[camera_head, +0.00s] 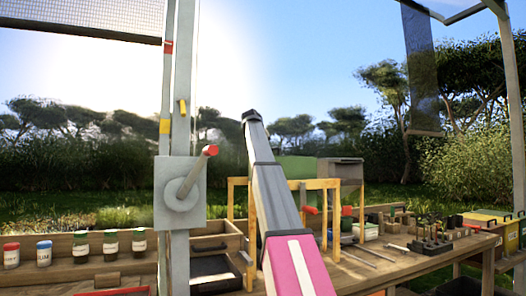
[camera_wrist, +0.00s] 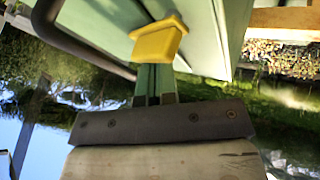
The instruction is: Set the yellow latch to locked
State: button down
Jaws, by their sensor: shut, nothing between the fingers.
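In the wrist view, a yellow latch (camera_wrist: 158,42) sits against a pale green panel (camera_wrist: 205,35), at upper centre. My gripper (camera_wrist: 154,74) shows below it as two narrow fingers pressed together, shut and empty. The fingertips end at the latch's lower edge in the picture; I cannot tell whether they touch it. I cannot read whether the latch is locked. In the head view my arm hides the gripper, and I cannot make out this latch. A green box (camera_head: 297,168) stands behind the arm.
A dark curved bar (camera_wrist: 75,38) runs left of the latch. In the head view, a post carries a grey box with a red-tipped crank (camera_head: 190,186) and a small yellow peg (camera_head: 183,107). A yellow frame (camera_head: 235,205) and wooden bench (camera_head: 375,270) flank my arm.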

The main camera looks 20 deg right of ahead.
jog(key=shift+d+m, duration=0.1)
jog(key=shift+m, duration=0.4)
jog(key=shift+g, duration=0.3)
jog(key=shift+s, duration=0.2)
jog(key=shift+s+a, duration=0.35)
jog(key=shift+s, duration=0.15)
